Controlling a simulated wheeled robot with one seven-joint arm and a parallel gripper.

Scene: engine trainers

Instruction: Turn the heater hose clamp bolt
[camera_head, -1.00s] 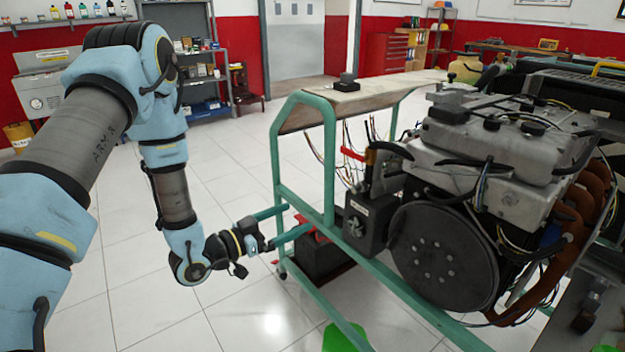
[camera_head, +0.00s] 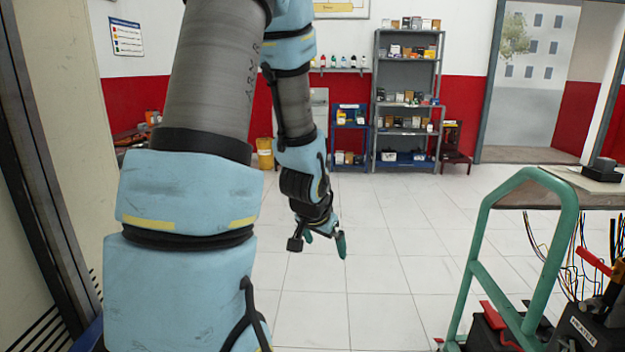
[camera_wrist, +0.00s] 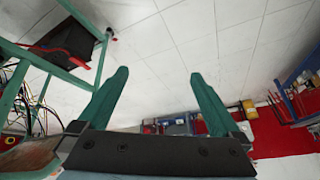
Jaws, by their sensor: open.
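My gripper (camera_head: 325,245) hangs over the open tiled floor, left of the green trainer frame (camera_head: 563,215) in the head view. Its two green fingers are spread apart, with nothing between them, as the wrist view (camera_wrist: 160,76) also shows. The frame shows again in the wrist view (camera_wrist: 15,92), at the left. The heater hose clamp bolt is not visible in either current view. Most of the engine is outside the head view; only a dark box (camera_head: 585,325) and wires show at the right edge.
A black and red battery-like box (camera_head: 495,328) sits low by the frame. Metal shelves (camera_head: 407,100) and a small blue rack (camera_head: 349,135) stand at the back wall. A pale panel (camera_head: 60,90) stands close on the left. The middle floor is clear.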

